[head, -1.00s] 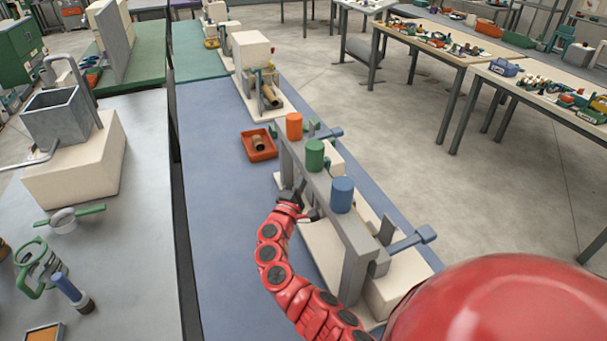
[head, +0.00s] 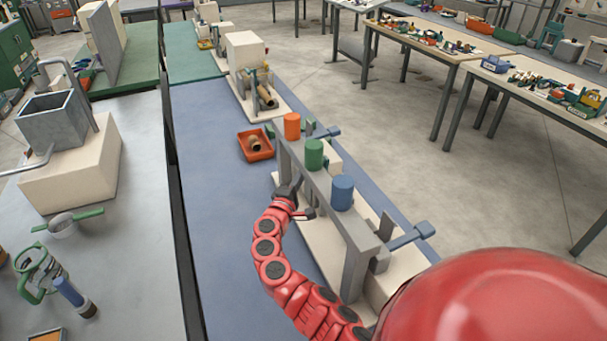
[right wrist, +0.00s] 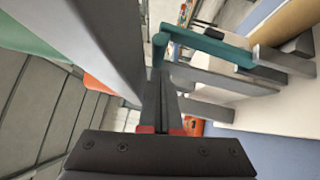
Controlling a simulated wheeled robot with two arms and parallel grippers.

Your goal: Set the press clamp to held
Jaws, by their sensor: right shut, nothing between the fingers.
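The press is a grey upright frame (head: 355,238) on a cream base, with orange (head: 292,126), green (head: 314,154) and blue (head: 342,192) cylinders along its top. Blue-grey handles stick out on its right, one at the near end (head: 412,236) and one at the far end (head: 326,132). Which part is the clamp I cannot tell. My right gripper (head: 292,194) is beside the frame's left face, low down. In the right wrist view its fingers (right wrist: 160,100) are shut and empty, close to a grey bar (right wrist: 95,50). A teal bar (right wrist: 195,42) lies beyond them. My left gripper is out of view.
An orange tray (head: 256,145) with a brown roll stands left of the press's far end. Another cream machine (head: 248,62) stands farther along the blue bench. The bench surface (head: 215,220) left of my arm is clear.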

